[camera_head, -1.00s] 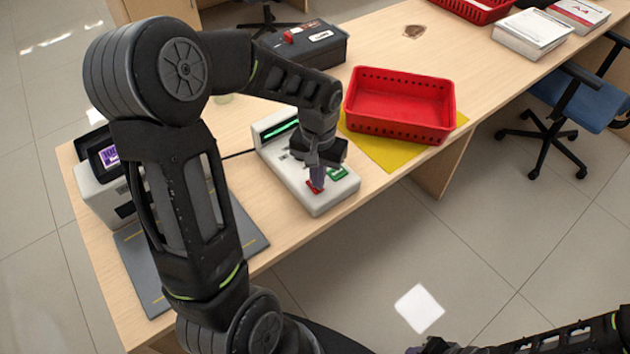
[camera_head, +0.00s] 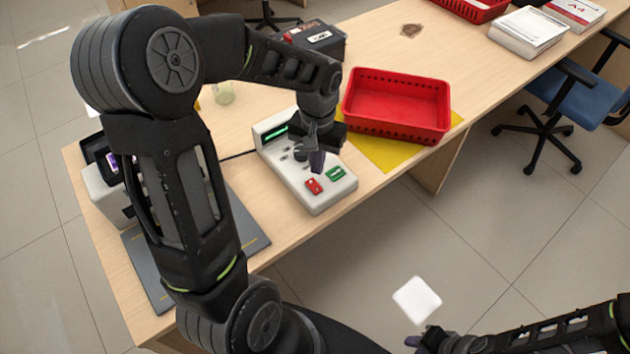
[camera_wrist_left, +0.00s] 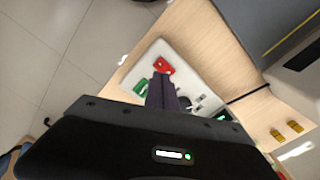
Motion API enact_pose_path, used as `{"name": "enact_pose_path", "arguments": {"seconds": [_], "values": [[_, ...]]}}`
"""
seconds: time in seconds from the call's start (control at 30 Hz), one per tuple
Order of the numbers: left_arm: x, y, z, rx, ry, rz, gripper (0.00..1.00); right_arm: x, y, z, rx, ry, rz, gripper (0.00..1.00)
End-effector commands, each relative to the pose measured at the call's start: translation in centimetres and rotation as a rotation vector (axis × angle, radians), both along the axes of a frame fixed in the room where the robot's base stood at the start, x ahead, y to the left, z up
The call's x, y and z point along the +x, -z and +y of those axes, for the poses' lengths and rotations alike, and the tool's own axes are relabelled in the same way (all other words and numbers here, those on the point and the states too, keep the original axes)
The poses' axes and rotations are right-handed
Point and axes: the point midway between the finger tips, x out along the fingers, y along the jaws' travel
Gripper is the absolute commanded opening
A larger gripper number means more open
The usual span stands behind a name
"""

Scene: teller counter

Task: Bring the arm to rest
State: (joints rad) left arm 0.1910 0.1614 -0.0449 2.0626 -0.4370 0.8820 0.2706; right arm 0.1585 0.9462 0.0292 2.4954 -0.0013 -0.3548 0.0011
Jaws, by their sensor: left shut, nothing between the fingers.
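My left gripper (camera_head: 317,161) is shut and empty, above a white keypad device with a lit green display (camera_head: 301,170). The device has a red button (camera_head: 313,186) and a green button (camera_head: 336,174) at its front end, both uncovered in the head view. In the left wrist view my shut fingers (camera_wrist_left: 162,84) point toward the red button (camera_wrist_left: 163,65), with the green button (camera_wrist_left: 126,88) beside them. My right gripper (camera_head: 425,340) shows at the bottom edge, over the floor and away from the counter. Whether it is open is unclear.
A red basket (camera_head: 397,105) stands on a yellow mat (camera_head: 388,153) right of the device. A dark grey mat (camera_head: 250,238) and a white machine (camera_head: 105,192) are at the left. A dark box (camera_head: 318,40) stands behind. A blue chair (camera_head: 575,100) is at the right.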

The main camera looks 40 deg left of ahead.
Motion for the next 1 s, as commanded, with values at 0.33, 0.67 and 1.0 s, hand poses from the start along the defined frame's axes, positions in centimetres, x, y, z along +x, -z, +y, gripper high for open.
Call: {"name": "enact_pose_path", "arguments": {"seconds": [0.33, 0.67, 1.0], "values": [[0.0, 0.0, 0.0, 0.0, 0.0, 0.0, 0.0, -0.2, 0.2, -0.1, -0.004, 0.002, 0.007, 0.24], [6.1, 3.6, -5.7, -0.123, 0.07, -0.304, 0.0, -0.3, 0.3, -0.1, -0.006, 0.002, 0.009, 0.24], [-5.1, 20.8, -20.8, -0.31, 0.048, -0.268, 0.0, -0.3, 0.2, -0.1, -0.006, 0.002, 0.009, 0.24]]}}
